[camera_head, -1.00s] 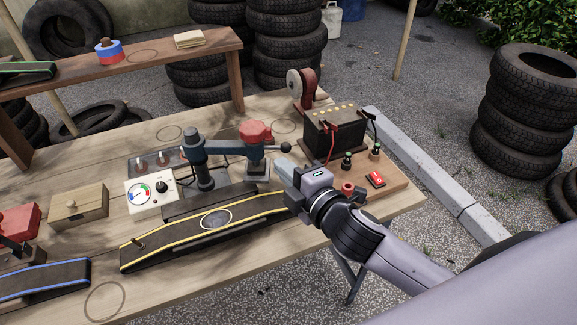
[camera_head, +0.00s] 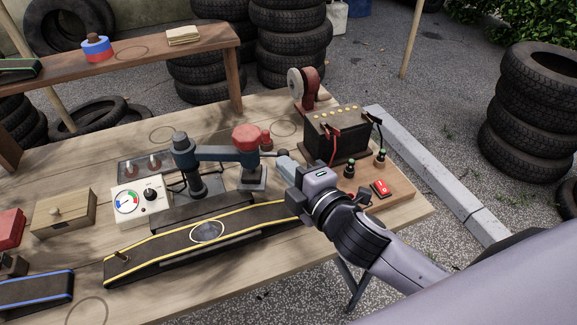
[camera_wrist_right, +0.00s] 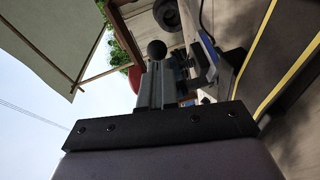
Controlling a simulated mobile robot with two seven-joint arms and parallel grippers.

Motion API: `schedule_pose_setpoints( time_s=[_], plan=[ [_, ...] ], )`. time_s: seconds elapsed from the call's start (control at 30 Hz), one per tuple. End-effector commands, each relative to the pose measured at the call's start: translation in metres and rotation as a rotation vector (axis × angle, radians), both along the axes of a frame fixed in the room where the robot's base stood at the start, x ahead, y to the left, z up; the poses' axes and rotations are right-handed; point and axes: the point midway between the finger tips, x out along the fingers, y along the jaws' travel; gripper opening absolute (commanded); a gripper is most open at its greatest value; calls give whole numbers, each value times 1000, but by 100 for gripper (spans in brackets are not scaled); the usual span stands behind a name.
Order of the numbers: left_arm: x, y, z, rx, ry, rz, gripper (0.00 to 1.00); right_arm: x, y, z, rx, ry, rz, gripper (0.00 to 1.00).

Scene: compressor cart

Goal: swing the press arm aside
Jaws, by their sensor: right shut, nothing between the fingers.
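The press (camera_head: 196,180) stands on the bench behind the yellow-edged belt. Its blue-grey press arm (camera_head: 222,154) reaches right from the post to a red-topped head (camera_head: 246,137). A short handle sticks out to the right of the head. My right gripper (camera_head: 285,156) is shut and empty, its fingertips close to the end of this handle. In the right wrist view a black ball knob (camera_wrist_right: 157,49) shows just beyond the shut fingers (camera_wrist_right: 156,84); I cannot tell whether they touch it. My left gripper is not in view.
A battery (camera_head: 336,135) with clamps stands behind my right gripper, and a board with a red switch (camera_head: 380,187) lies to its right. A dial box (camera_head: 137,198) stands left of the press. The yellow-edged belt (camera_head: 160,259) runs in front. A red grinder (camera_head: 306,90) is behind.

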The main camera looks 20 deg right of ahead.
Motion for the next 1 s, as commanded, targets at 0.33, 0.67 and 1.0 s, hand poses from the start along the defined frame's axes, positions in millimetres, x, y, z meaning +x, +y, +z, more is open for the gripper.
schedule_pose_setpoints(
  time_s=[0.33, 0.67, 1.0],
  plan=[
    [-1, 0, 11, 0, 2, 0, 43, 19, -11, 3, -4, -1, -2, 0],
    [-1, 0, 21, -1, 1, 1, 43, 52, -25, 2, 0, -2, -1, 0],
    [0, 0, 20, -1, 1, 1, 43, 53, -26, 1, 0, -2, -3, 0]
  ],
)
